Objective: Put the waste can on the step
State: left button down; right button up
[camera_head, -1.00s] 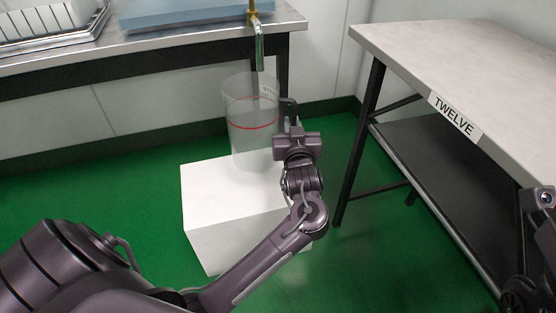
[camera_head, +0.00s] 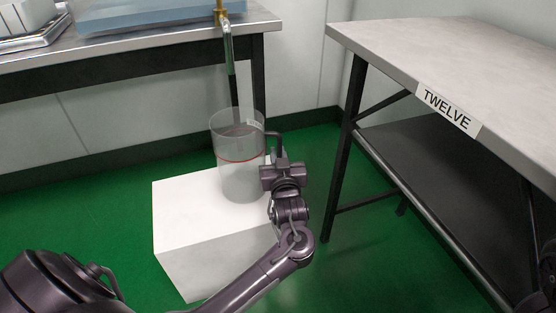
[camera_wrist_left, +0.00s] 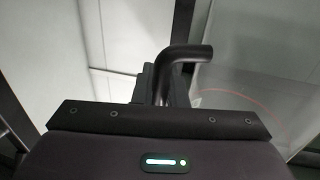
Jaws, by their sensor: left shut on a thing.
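The waste can (camera_head: 240,178) is a clear cylinder with a red line around it and a dark handle on its right side. It is upright over the top of the white step (camera_head: 185,205). I cannot tell whether its base touches the step. My left gripper (camera_head: 279,160) is shut on the handle, to the right of the can. In the left wrist view the bent dark handle (camera_wrist_left: 185,55) rises from the jaws, and the clear can wall (camera_wrist_left: 265,65) is at the right. My right gripper is not in view.
A table labelled TWELVE (camera_head: 450,70) with a dark lower shelf (camera_head: 430,165) stands at the right. Green floor (camera_head: 90,220) is clear left of the step.

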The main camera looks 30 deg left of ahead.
pick_arm(q)
jog(key=shift+r, duration=0.15)
jog(key=c, duration=1.9)
grip_release()
jog(key=o, duration=0.4)
jog(key=shift+o, duration=0.2)
